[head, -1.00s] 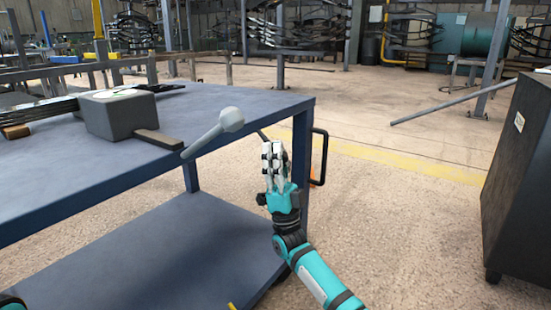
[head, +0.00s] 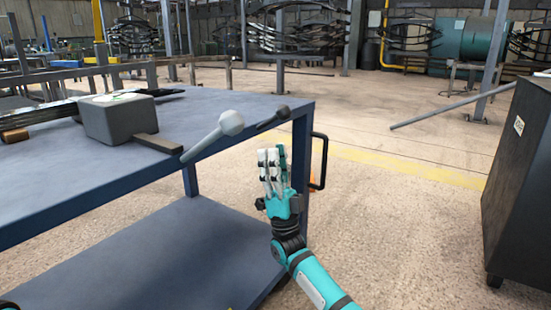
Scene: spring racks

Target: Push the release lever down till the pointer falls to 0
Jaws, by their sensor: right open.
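A grey box (head: 122,121) sits on the blue table, with a pale round dial face (head: 117,97) on its top, seen at a flat angle. Its pointer and numbers are too small to read. A light grey lever (head: 205,141) with a round knob (head: 231,122) slants up to the right at the table's front edge, near a flat bar that comes out of the box. My right gripper (head: 271,158) is open and empty, fingers up, to the right of the knob and lower in the picture, apart from it. My left gripper is out of view.
The blue table (head: 60,195) has a lower shelf (head: 150,260) and a black side handle (head: 319,160). A dark, slim object (head: 272,117) lies by the table's right corner. A dark cabinet (head: 520,190) stands at the right. The floor between is open.

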